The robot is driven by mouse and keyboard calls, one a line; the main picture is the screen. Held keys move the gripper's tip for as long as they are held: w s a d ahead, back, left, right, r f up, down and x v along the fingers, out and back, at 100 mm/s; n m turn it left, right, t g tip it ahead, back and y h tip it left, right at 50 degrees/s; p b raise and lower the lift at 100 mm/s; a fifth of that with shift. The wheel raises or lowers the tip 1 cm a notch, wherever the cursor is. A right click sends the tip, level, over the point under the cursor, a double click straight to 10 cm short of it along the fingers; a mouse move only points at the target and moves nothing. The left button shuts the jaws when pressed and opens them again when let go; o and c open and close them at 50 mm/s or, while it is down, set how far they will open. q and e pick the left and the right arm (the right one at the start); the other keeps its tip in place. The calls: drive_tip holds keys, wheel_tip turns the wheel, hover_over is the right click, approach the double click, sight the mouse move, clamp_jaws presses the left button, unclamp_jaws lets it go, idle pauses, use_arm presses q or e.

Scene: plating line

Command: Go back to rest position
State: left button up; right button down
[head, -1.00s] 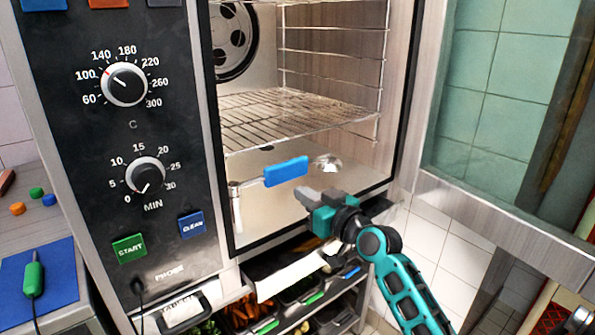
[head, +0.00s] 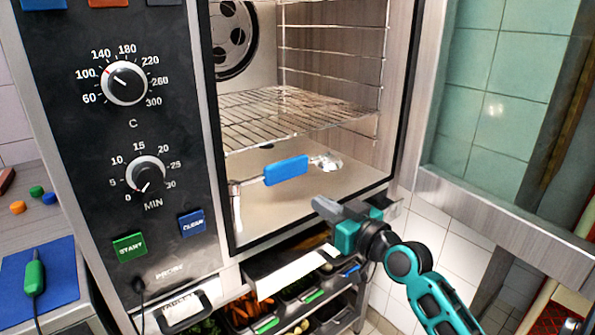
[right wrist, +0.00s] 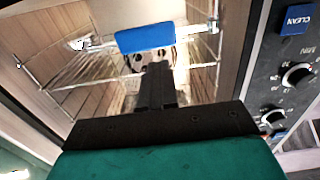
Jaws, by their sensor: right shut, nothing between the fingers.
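My right gripper (head: 322,205) is teal with grey fingers. It is shut and empty, in front of the oven's lower right edge in the head view. In the right wrist view its shut fingers (right wrist: 157,80) point toward the oven's inside. A bar with a blue grip (head: 286,170) lies inside the open oven (head: 330,190), below the wire rack; the blue grip also shows in the right wrist view (right wrist: 146,38). The fingers are apart from it in the head view. My left gripper is not in view.
The oven door (head: 505,223) stands open on the right. A control panel (head: 130,180) with two dials and buttons is on the left. Below are bins of vegetables (head: 238,312). A blue mat (head: 50,275) with a green-handled probe (head: 34,278) lies at the far left.

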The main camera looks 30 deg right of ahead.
drive_tip(key=s+a+f+g, duration=0.2)
drive_tip(key=s+a+f, duration=0.3)
drive_tip(key=f, duration=0.3)
drive_tip(key=s+a+f+n+g+p, duration=0.1)
drive_tip(key=s+a+f+g, duration=0.1)
drive_tip(key=s+a+f, duration=0.4)
drive_tip(key=s+a+f+g, duration=0.3)
drive_tip(key=s+a+f, duration=0.3)
drive_tip(key=f, duration=0.5)
drive_tip(key=shift+a+f+n+p, duration=0.3)
drive_tip(key=shift+a+f, duration=0.1)
drive_tip(key=shift+a, duration=0.1)
